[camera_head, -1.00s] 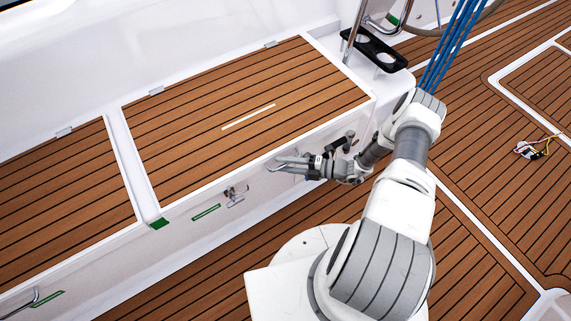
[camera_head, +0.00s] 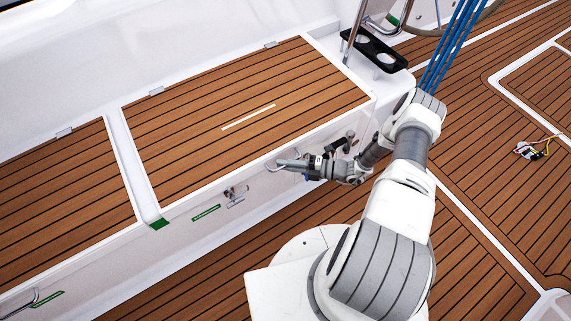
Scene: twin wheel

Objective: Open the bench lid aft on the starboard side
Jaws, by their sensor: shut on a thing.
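The bench lid (camera_head: 240,140) is a teak-slatted panel with a white edge and a short white stripe. It lies flat and closed on the white bench, with small hinges along its back edge. A metal bar handle (camera_head: 271,164) sits on the bench front near the lid's front edge. My gripper (camera_head: 282,165) reaches in from the right and is shut on the handle. The fingers cover part of the handle, so the exact grip is hidden.
A second teak lid (camera_head: 60,210) lies to the left, past a white divider. A metal latch (camera_head: 235,196) and green strip (camera_head: 206,212) are on the bench front. A black cup holder (camera_head: 374,48) and blue ropes (camera_head: 452,45) are at the upper right. A small wired item (camera_head: 527,150) lies on the deck.

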